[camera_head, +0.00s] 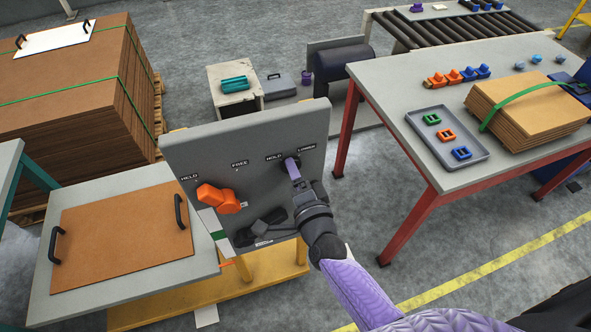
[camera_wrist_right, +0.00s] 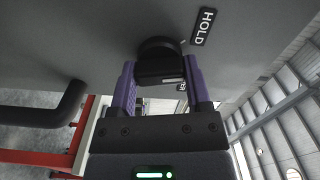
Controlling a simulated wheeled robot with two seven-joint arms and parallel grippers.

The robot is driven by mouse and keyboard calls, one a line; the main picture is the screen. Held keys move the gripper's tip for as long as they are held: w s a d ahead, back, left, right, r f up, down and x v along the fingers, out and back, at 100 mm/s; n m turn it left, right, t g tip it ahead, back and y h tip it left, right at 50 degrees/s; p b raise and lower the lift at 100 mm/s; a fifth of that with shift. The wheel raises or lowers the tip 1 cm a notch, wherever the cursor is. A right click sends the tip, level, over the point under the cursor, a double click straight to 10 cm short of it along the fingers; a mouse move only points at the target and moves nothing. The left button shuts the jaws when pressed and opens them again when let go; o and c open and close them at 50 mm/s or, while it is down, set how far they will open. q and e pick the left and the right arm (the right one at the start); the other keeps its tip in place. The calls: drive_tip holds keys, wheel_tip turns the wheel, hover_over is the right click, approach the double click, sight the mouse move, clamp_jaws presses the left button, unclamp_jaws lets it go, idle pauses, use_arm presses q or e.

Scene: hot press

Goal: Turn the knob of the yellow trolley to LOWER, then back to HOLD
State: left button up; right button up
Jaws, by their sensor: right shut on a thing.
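The yellow trolley (camera_head: 215,297) stands at lower left and centre in the head view, with a tilted grey panel (camera_head: 262,138) on it. The HOLD label (camera_head: 274,157) and LOWER label (camera_head: 307,147) are on the panel's upper right. My right gripper (camera_head: 291,166) is at the panel just under these labels. In the right wrist view, its two purple fingers (camera_wrist_right: 160,82) are shut on a black knob (camera_wrist_right: 158,55), one on each side. The HOLD label (camera_wrist_right: 203,27) is close beside the knob there. I cannot tell which label the knob points to. My left gripper is not in view.
An orange knob (camera_head: 219,198) sits left on the panel, under HELD and FREE labels. A black handle (camera_head: 262,227) is below. A brown board (camera_head: 122,233) with two handles lies at left. A red-legged table (camera_head: 398,84) stands at right. Grey floor lies between table and trolley.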

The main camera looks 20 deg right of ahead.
drive_tip(key=shift+n+p, duration=0.8)
drive_tip(key=shift+n, duration=2.1)
drive_tip(key=shift+f+n, duration=0.1)
drive_tip(key=shift+n, duration=0.2)
drive_tip(key=o, duration=1.3)
drive_tip(key=s+p, duration=0.1)
drive_tip(key=s, duration=0.9)
drive_tip(key=shift+d, duration=0.2)
